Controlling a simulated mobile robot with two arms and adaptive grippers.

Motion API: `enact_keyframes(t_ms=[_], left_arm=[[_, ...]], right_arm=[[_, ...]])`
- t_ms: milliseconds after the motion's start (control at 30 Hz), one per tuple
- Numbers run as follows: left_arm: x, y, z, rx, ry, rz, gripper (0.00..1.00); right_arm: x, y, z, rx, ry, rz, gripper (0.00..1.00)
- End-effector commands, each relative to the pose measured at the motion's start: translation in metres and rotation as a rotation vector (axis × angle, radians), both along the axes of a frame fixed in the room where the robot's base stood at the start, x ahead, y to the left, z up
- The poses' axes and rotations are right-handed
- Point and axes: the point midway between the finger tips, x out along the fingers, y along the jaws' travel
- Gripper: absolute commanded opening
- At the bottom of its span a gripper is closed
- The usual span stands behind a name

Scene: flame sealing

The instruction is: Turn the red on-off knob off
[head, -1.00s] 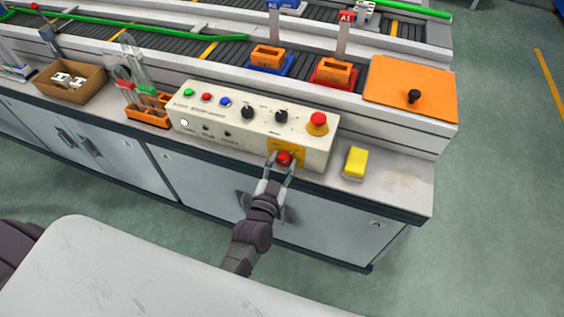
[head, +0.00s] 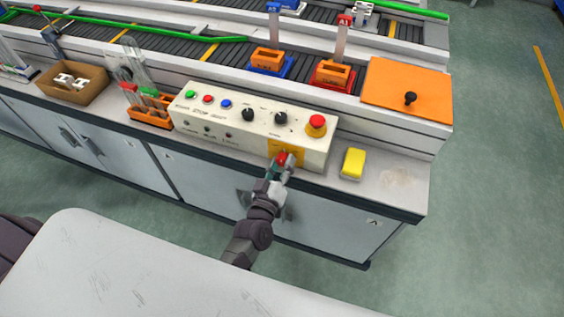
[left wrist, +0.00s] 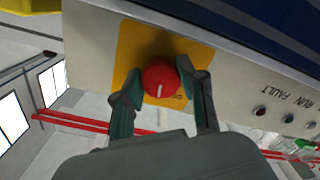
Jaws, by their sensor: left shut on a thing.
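The red on-off knob (head: 282,157) sits on a yellow plate (head: 297,158) at the lower right of the cream control box (head: 245,128). In the left wrist view the round red knob (left wrist: 161,78) shows a white mark pointing toward the bottom of the picture. My left gripper (head: 280,162) is shut on this knob, one finger on each side. The fingers also show in the left wrist view (left wrist: 160,85). In the head view the gripper partly hides the knob. My right gripper is not in view.
A red mushroom button (head: 316,122) is on the box's top, right of two black knobs. A yellow block (head: 353,163) lies right of the box. An orange rack (head: 151,114) with tubes stands left. The conveyor (head: 225,55) runs behind.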

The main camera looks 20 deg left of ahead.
Motion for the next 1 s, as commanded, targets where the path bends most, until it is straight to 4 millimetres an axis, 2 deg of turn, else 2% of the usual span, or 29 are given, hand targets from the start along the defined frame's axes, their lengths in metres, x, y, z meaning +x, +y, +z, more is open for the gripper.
enact_keyframes(t_ms=[500, 733, 1000], left_arm=[[0.0005, 0.0010, 0.0010, -0.453, 0.013, 0.001, 0.06], [0.0005, 0.0006, 0.0015, -0.583, 0.017, 0.001, 0.06], [0.0006, 0.0007, 0.0018, -0.653, 0.019, 0.001, 0.06]], right_arm=[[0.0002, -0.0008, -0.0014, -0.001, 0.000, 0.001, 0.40], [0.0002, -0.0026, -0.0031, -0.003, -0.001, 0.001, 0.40], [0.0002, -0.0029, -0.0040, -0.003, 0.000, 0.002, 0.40]])
